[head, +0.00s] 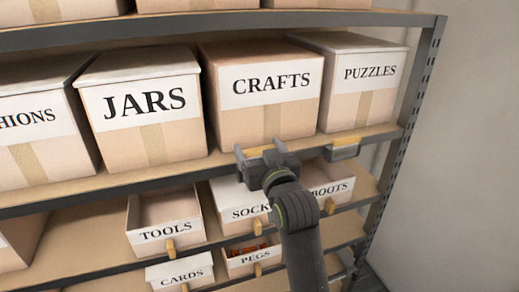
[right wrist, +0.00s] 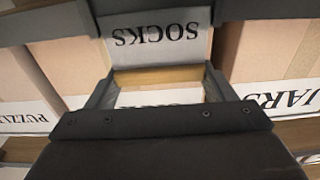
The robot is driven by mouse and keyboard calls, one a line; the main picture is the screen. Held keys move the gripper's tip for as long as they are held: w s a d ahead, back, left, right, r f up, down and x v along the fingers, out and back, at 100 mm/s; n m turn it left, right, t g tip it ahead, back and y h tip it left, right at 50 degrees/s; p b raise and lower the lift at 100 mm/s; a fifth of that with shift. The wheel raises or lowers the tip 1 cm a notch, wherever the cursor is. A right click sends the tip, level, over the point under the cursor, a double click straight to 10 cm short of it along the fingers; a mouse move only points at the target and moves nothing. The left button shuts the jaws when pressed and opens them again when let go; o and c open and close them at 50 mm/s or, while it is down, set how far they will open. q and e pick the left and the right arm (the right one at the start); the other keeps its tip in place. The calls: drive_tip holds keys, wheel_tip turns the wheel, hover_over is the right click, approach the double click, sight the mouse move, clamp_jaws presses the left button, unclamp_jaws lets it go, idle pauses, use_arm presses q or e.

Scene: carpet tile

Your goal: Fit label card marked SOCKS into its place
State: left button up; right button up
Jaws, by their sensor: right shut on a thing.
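My right gripper (head: 264,155) is at the shelf edge just below the CRAFTS box. It is shut on the card marked SOCKS. In the right wrist view the card (right wrist: 155,38) appears upside down between the fingers, its grey-white face toward the camera, with a tan strip (right wrist: 158,77) beside it. I cannot tell whether the card touches the shelf edge. A box labelled SOCKS (head: 236,196) stands on the shelf below, partly behind my right arm. My left gripper is not in view.
A grey piece with a tan top (head: 345,149) is on the shelf edge under the PUZZLES box (head: 368,73). JARS (head: 150,138) and CRAFTS (head: 240,130) boxes fill the shelf. TOOLS (head: 172,210), BOOTS (head: 338,171) and PEGS (head: 247,263) boxes sit lower.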

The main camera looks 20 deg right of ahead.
drive_tip(key=shift+f, duration=0.9)
idle(0.8)
drive_tip(key=o, duration=1.1)
drive_tip(key=shift+c, duration=0.2)
drive_tip(key=shift+f, duration=0.1)
